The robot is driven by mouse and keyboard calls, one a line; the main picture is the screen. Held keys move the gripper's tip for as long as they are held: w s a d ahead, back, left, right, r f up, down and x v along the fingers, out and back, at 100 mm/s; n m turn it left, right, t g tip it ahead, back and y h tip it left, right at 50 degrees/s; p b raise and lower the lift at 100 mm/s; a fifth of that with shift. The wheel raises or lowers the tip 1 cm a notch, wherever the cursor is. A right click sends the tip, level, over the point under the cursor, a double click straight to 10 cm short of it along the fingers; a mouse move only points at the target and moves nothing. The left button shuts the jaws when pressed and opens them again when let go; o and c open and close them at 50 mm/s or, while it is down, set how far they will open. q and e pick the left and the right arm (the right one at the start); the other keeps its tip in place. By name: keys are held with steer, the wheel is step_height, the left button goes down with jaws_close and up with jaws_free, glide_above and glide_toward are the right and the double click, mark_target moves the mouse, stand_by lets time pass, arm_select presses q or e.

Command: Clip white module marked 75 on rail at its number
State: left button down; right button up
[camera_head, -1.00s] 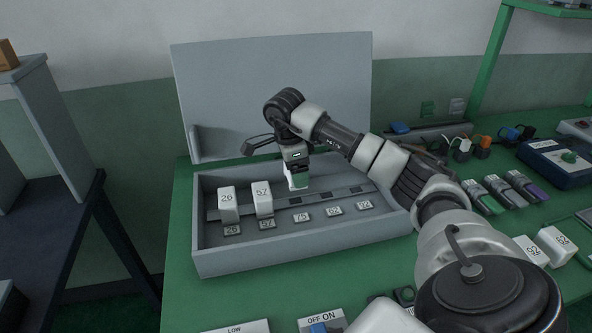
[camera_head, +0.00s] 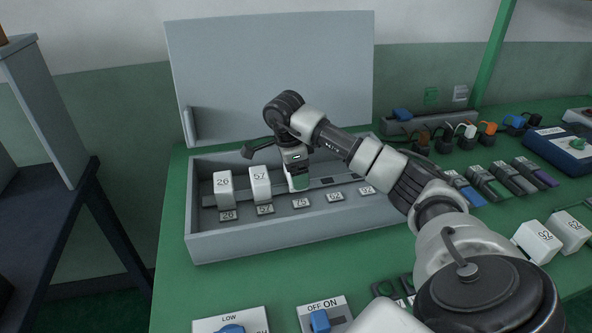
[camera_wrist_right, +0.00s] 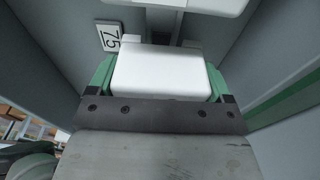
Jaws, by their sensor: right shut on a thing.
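My right gripper (camera_head: 297,181) is shut on a white module (camera_head: 289,180), inside the open grey box (camera_head: 300,238). In the right wrist view the module (camera_wrist_right: 160,72) sits between the green fingers (camera_wrist_right: 160,85); its number is hidden. The rail (camera_head: 328,181) runs along the box floor, and the module is over it or at it, behind the 75 label (camera_head: 300,202). The label also shows in the wrist view (camera_wrist_right: 107,37), left of the module. I cannot tell if the module touches the rail. My left gripper is out of view.
Modules 26 (camera_head: 223,189) and 57 (camera_head: 260,184) stand on the rail to the left, 57 close by. The rail to the right is bare. Two white modules (camera_head: 537,238) (camera_head: 570,231) lie on the green bench at right. The raised lid (camera_head: 270,80) stands behind.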

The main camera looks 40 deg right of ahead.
steer(key=shift+f, duration=0.3)
steer(key=shift+f+b, duration=0.25)
steer(key=shift+b, duration=0.05)
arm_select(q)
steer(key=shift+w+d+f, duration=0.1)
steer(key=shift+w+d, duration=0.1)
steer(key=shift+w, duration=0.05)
arm_select(e)
steer(key=shift+f, duration=0.15)
steer(key=shift+f, duration=0.15)
steer(key=shift+f, duration=0.25)
steer(key=o, duration=1.3)
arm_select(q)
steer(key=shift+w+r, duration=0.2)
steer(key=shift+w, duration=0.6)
